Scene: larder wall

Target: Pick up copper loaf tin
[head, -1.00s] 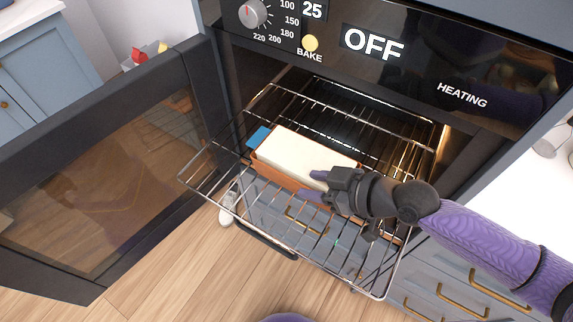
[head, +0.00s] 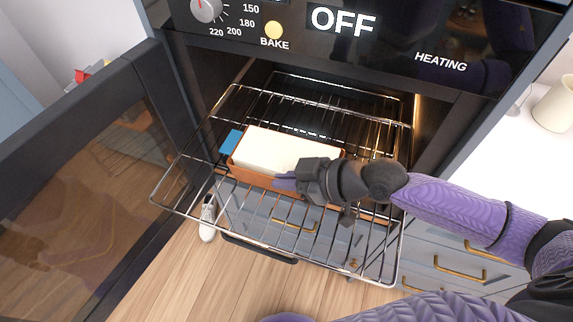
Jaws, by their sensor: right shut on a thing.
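The copper loaf tin (head: 256,176) holds a pale block of dough or loaf (head: 285,150). It rests on the pulled-out wire rack (head: 172,207) of the open oven, and a blue tab (head: 231,142) shows at its left end. My right gripper (head: 284,179) reaches in from the right and is shut on the tin's near side, by its right half. My left gripper is not in view; a purple arm link of mine shows at the bottom right.
The oven door (head: 95,180) hangs open at the left. The control panel (head: 345,30) reads OFF, with a yellow BAKE button (head: 273,30). Blue drawers (head: 445,262) with brass handles stand below right.

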